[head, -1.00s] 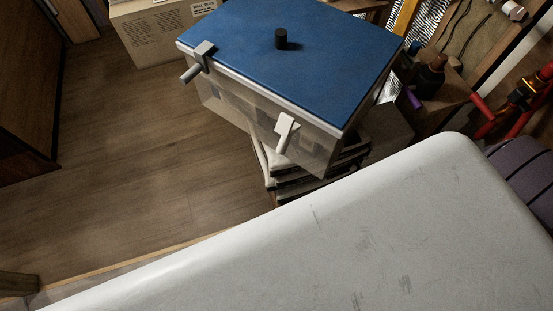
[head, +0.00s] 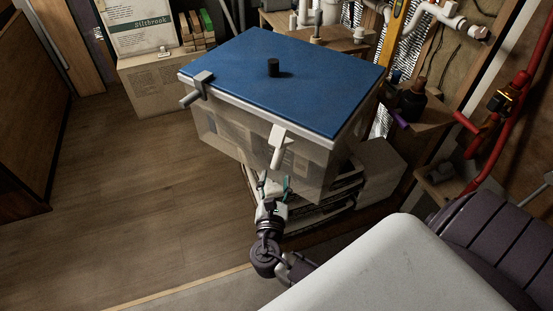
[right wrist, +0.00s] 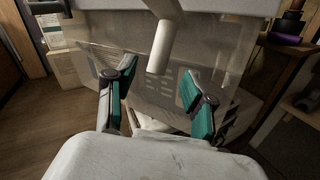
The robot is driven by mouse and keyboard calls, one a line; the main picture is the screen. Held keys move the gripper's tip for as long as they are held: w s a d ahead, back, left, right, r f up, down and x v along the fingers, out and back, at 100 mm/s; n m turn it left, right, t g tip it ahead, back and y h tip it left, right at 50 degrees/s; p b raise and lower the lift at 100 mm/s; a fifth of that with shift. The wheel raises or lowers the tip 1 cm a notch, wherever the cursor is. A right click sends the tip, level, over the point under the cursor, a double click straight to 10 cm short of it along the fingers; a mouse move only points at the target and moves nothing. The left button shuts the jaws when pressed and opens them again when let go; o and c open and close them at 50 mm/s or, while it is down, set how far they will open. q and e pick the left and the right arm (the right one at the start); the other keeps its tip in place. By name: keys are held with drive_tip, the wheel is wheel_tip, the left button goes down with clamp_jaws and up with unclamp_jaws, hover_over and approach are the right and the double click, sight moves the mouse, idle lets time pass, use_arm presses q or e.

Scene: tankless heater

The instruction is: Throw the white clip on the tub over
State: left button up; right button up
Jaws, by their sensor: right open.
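The tub (head: 240,135) is a clear bin with a blue lid (head: 300,85) that has a black knob. The white clip (head: 278,146) hangs on the tub's front side at the lid's rim, its handle pointing down. A grey clip (head: 198,88) sits on the left side. My right gripper (head: 273,183) is just below the white clip, pointing up at the tub. In the right wrist view its teal-padded fingers (right wrist: 155,95) are apart and empty, with the white clip's handle (right wrist: 162,48) above and between them, not touching. My left gripper is not in view.
The tub stands on stacked bags (head: 320,203). A cardboard box (head: 158,90) stands behind left; a shelf (head: 340,42) with bottles and red pipes (head: 505,120) are at the back and right. The wood floor (head: 130,200) on the left is free.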

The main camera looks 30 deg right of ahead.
sight(277, 164)
drive_tip(key=x, duration=0.6)
drive_tip(key=shift+w+d, duration=0.2)
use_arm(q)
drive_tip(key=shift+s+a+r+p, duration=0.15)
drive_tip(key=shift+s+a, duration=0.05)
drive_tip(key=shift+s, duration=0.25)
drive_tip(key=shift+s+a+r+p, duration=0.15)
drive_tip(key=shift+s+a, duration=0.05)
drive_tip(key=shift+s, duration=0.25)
use_arm(e)
drive_tip(key=shift+x, duration=0.75)
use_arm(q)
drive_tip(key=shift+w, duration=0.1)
use_arm(e)
drive_tip(key=shift+c, duration=0.2)
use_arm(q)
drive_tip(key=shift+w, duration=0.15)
use_arm(e)
clamp_jaws()
